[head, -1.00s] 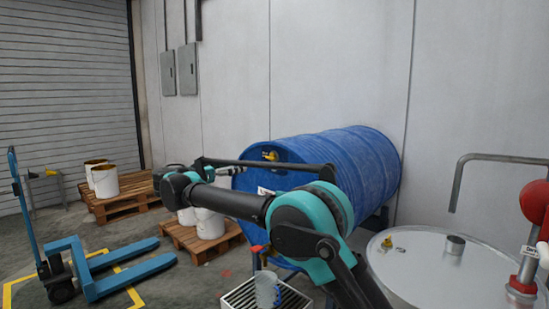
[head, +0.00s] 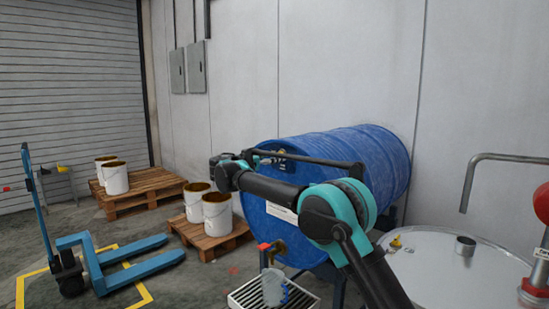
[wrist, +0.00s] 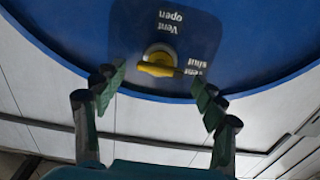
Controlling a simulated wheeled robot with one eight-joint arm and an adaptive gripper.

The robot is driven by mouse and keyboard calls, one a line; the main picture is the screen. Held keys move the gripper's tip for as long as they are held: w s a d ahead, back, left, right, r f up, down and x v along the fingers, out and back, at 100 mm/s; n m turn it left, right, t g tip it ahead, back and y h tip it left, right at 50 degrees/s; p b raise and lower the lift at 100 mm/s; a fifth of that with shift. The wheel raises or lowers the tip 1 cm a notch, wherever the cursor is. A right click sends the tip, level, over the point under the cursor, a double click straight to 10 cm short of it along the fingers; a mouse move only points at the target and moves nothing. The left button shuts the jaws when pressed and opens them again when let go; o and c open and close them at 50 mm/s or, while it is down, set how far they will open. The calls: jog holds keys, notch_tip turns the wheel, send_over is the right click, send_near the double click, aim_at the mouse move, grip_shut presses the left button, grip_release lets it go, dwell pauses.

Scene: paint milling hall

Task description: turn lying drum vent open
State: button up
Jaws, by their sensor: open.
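The blue drum (head: 345,165) lies on its side on a stand, its round end facing left. In the wrist view, the yellow vent handle (wrist: 158,68) sits on a dark plate near the drum's rim (wrist: 260,88). The handle lies roughly crosswise, one end beside the "Vent shut" label (wrist: 197,69); the "Vent open" label (wrist: 170,22) is above it, both upside down. My gripper (wrist: 158,82) is open, its fingers on either side of the handle and apart from it. In the head view my gripper (head: 258,158) is at the drum's upper end, largely covering the vent.
A tap (head: 272,247) shows low on the drum, above a clear jug (head: 273,287) on a grated tray (head: 246,296). White buckets (head: 217,214) stand on a pallet (head: 203,240) to the left. A metal vessel (head: 455,265) stands at right. A blue pallet truck (head: 110,260) is at left.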

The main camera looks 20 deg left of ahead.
jog(key=shift+w+d, duration=0.3)
jog(key=shift+w, duration=0.35)
jog(key=shift+c, duration=0.4)
jog(key=c, duration=1.1)
